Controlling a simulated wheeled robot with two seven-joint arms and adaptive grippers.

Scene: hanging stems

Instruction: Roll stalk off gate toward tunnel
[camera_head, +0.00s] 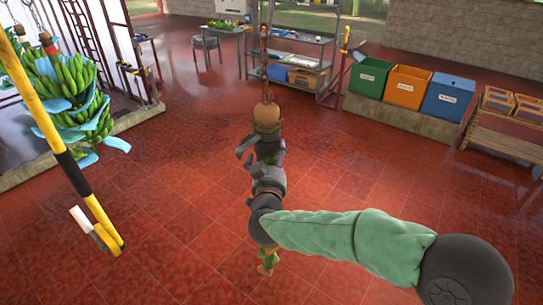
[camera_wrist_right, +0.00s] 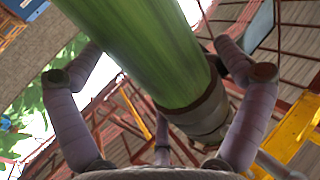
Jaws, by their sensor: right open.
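The stalk hangs from a chain (camera_head: 266,60) in the middle of the head view. Its brown top (camera_head: 267,113) shows above my right gripper (camera_head: 256,148), and a green lower end shows below my arm (camera_head: 268,260); my wrist hides the middle. In the right wrist view, the thick green stalk (camera_wrist_right: 150,45) runs between the spread fingers of my right gripper (camera_wrist_right: 158,90), with a dark collar (camera_wrist_right: 203,112) at its end. The fingers are open around it; whether they touch it I cannot tell. My left gripper is out of view. I cannot pick out the tunnel.
A yellow and black bar (camera_head: 45,120) slants down at the left; whether it is the gate is unclear. Banana bunches (camera_head: 70,90) with blue sheets hang behind it. Green, orange and blue bins (camera_head: 408,87) stand at the back right, beside a metal shelf (camera_head: 300,48). The red floor is clear.

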